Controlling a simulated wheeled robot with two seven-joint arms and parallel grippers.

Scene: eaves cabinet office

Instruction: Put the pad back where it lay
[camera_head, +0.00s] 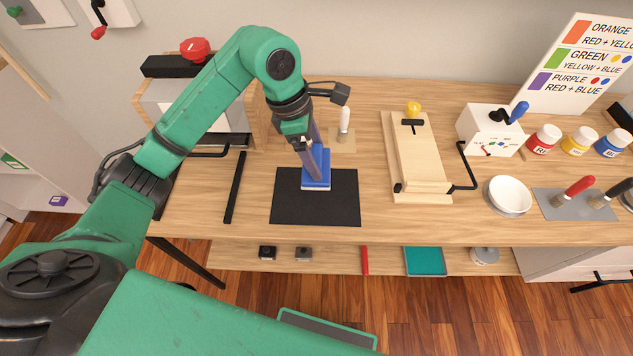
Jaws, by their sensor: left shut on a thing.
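A blue block with a pale lower edge (317,181), which looks like the pad, is at the upper middle part of the black mat (312,209) on the wooden bench. My left gripper (314,163) points down at it from above, with its fingers shut on it. The fingers cover part of its top. I cannot tell whether its underside touches the mat or is slightly above it. My right gripper is out of view.
A wooden jig with a yellow knob (413,109) stands right of the mat, near a white bowl (508,196) and paint jars (545,138). A dark bar (235,188) lies left of the mat. The mat's front part is bare.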

